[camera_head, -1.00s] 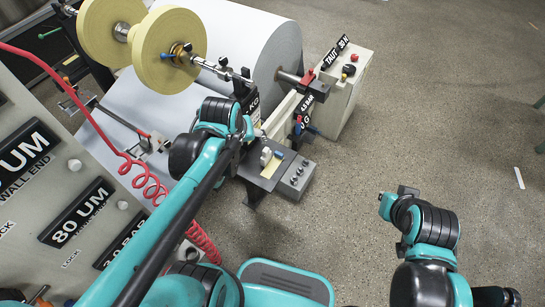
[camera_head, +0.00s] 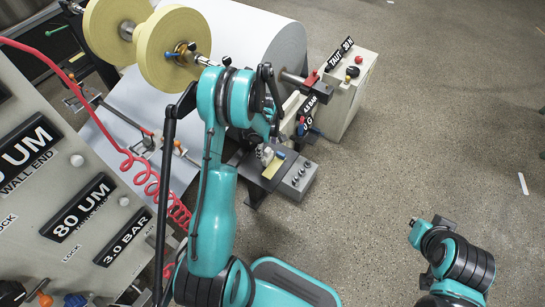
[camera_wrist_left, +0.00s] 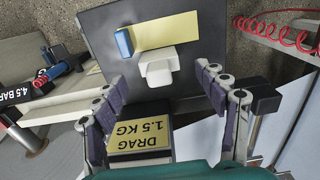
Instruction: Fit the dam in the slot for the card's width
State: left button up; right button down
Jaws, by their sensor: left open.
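In the left wrist view a small white block with a raised grip (camera_wrist_left: 158,66) lies on a dark plate (camera_wrist_left: 100,22) beside a yellow strip (camera_wrist_left: 167,33) and a small blue block (camera_wrist_left: 124,42). I cannot tell for sure which piece is the dam. My left gripper (camera_wrist_left: 160,77) is open, its fingers apart to either side of the white block, with nothing held. In the head view the white block (camera_head: 266,155) and yellow strip (camera_head: 273,167) show on the plate; my left arm partly covers the area. The slot is not clearly visible.
A "DRAG 1.5 KG" label (camera_wrist_left: 143,131) is close below the fingers. A red coiled hose (camera_head: 150,185) hangs at left. The paper roll (camera_head: 262,40), yellow discs (camera_head: 168,47) and a control box (camera_head: 348,85) stand behind.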

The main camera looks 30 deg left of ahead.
aim_at(268, 158)
pick_arm(q)
notch_tip(268, 158, down, 7)
jog(key=b, duration=0.3)
jog(key=shift+d+r, duration=0.1)
jog(key=shift+r, duration=0.05)
jog(key=shift+w+f+b, duration=0.1)
jog(key=shift+f+b, duration=0.2)
jog(key=shift+f, duration=0.05)
jog(key=shift+r, duration=0.1)
jog(key=shift+c, duration=0.9)
jog(key=c, duration=1.2)
jog(key=shift+c, duration=0.2)
